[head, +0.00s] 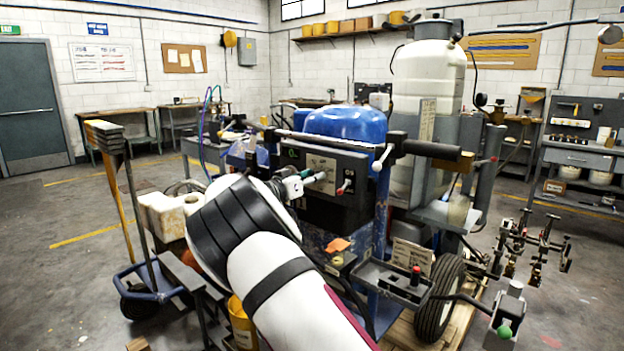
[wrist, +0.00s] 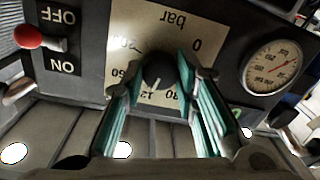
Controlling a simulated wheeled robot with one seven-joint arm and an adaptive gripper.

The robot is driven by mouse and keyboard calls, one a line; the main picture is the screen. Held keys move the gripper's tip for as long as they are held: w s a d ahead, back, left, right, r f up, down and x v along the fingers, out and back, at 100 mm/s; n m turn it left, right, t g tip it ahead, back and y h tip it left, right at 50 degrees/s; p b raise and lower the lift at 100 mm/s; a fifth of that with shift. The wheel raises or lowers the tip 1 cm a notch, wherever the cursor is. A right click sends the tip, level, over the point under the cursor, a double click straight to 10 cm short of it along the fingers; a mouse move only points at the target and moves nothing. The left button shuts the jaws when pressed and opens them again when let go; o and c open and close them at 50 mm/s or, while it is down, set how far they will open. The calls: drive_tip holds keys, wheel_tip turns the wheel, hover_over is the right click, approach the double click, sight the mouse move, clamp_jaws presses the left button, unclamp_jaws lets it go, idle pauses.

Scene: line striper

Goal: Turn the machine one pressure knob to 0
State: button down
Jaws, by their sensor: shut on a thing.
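The black pressure knob (wrist: 158,74) sits on a pale dial plate (wrist: 135,20) on the machine's dark panel. The plate is marked "bar", with "0" and other numbers upside down in the wrist view. My gripper (wrist: 165,78) is shut on the knob, its teal-padded fingers on either side of it. I cannot tell exactly which number the knob points to, and the fingers hide part of the scale. In the head view my gripper (head: 312,179) reaches the front of the control panel (head: 325,162) from the left; the knob is mostly hidden there.
A round pressure gauge (wrist: 271,67) is beside the knob, and a red-tipped ON/OFF lever (wrist: 28,37) is on the other side. A blue tank (head: 345,122) and a black handlebar grip (head: 432,150) are close to the panel. A wheel (head: 440,298) stands at lower right.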

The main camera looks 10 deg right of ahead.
drive_tip(key=shift+a+f+n+g+p, duration=0.15)
drive_tip(key=shift+n+p, duration=0.25)
drive_tip(key=shift+n, duration=6.75)
drive_tip(key=shift+d+r+n+g+p, duration=0.1)
drive_tip(key=shift+n+g+p, duration=0.25)
drive_tip(key=shift+n, duration=6.8)
drive_tip(key=shift+h, duration=0.3)
drive_tip(key=c, duration=1.2)
unclamp_jaws()
drive_tip(key=shift+c, duration=0.2)
